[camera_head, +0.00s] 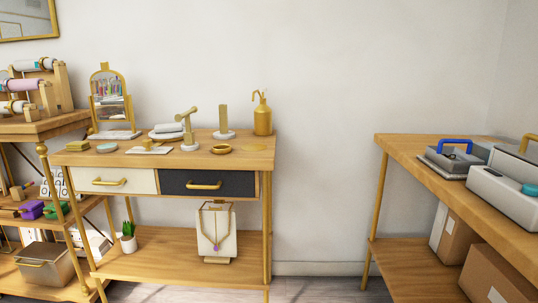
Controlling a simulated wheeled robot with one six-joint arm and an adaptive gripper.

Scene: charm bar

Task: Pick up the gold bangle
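A gold ring-shaped piece (221,151), which looks like the gold bangle, lies flat on the wooden console table (170,159). It is near the front edge, above the dark drawer (232,184). A small flat, round, tan piece (254,147) lies just right of it; I cannot tell what it is. My gripper is not in view.
A gold stand (187,130) and a post on a white base (224,120) stand behind the ring. Another table (420,150) stands right, across a floor gap.

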